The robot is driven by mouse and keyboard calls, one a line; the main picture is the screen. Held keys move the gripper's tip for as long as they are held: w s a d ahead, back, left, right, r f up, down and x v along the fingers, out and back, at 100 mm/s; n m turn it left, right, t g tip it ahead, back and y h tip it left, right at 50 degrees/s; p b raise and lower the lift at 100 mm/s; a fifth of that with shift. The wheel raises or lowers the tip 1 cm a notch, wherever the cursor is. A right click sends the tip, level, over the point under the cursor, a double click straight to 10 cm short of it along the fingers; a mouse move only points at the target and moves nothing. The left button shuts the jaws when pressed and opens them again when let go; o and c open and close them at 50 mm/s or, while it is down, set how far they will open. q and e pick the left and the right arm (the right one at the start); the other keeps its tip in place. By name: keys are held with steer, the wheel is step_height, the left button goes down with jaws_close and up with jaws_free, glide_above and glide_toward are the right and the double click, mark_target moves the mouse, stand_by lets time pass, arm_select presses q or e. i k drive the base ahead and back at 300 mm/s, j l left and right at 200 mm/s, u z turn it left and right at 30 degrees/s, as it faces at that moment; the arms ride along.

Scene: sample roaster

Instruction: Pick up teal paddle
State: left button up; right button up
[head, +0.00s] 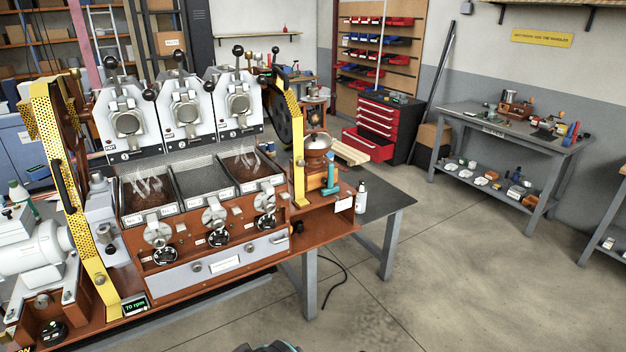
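A teal paddle-like item (331,177) stands roughly upright on the reddish-brown right end of the sample roaster (210,255). It is small in the head view, so its exact shape and what holds it up are hard to tell. It is just right of a round metal pan or bowl (317,141) on a brown stand. No gripper shows in the head view, and nothing of mine is near the teal item.
A white bottle (361,197) stands close to the right of the teal item on a grey table (392,204). A yellow perforated guard post (295,150) rises on its left. Open concrete floor (450,260) lies to the right, with a dark cable (338,268) under the table.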

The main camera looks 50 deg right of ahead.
mark_target(331, 189)
steer(key=z, duration=1.7)
